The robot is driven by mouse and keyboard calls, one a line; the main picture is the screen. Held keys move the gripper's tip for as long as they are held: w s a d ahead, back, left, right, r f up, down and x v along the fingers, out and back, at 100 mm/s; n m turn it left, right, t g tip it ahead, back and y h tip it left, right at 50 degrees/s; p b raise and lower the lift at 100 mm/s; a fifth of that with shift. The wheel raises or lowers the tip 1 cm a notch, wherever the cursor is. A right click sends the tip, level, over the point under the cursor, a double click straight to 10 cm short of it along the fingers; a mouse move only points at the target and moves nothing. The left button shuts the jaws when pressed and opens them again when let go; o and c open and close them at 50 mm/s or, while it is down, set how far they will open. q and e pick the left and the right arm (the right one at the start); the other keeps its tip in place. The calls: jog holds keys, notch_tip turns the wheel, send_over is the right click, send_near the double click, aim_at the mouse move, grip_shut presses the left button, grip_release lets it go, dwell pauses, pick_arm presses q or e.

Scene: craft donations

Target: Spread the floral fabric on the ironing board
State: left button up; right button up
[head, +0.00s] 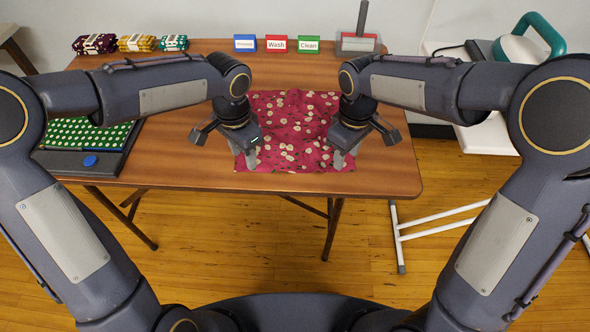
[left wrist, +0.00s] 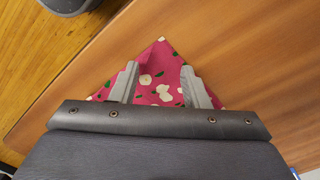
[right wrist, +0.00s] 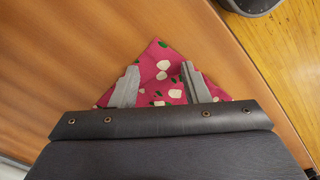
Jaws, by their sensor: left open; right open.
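The floral fabric (head: 290,125), crimson with cream flowers, lies on the wooden table, its surface slightly rumpled. My left gripper (head: 248,158) is open over its near left corner, which shows between the fingers in the left wrist view (left wrist: 158,85). My right gripper (head: 342,158) is open over its near right corner, which shows between the fingers in the right wrist view (right wrist: 165,85). Neither gripper holds the cloth. The ironing board (head: 490,135) stands to the right of the table, with an iron (head: 530,45) at its far end; my right arm hides part of it.
The table (head: 385,180) has free room around the cloth. Folded fabric bundles (head: 137,43), signs for Wash (head: 277,44) and Clean (head: 308,45), and a grey-and-red device (head: 358,43) line the back.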

pick_arm(q)
jog(key=shift+f, duration=0.3)
pick_arm(e)
jog(key=shift+f, duration=0.3)
pick_arm(q)
jog(key=shift+f, duration=0.25)
pick_arm(e)
jog(key=shift+f, duration=0.25)
pick_arm(q)
jog(key=shift+r, duration=0.1)
pick_arm(e)
jog(key=shift+r, duration=0.1)
pick_arm(q)
jog(key=shift+c, duration=0.2)
pick_arm(e)
jog(key=shift+c, duration=0.2)
pick_arm(q)
grip_shut()
pick_arm(e)
grip_shut()
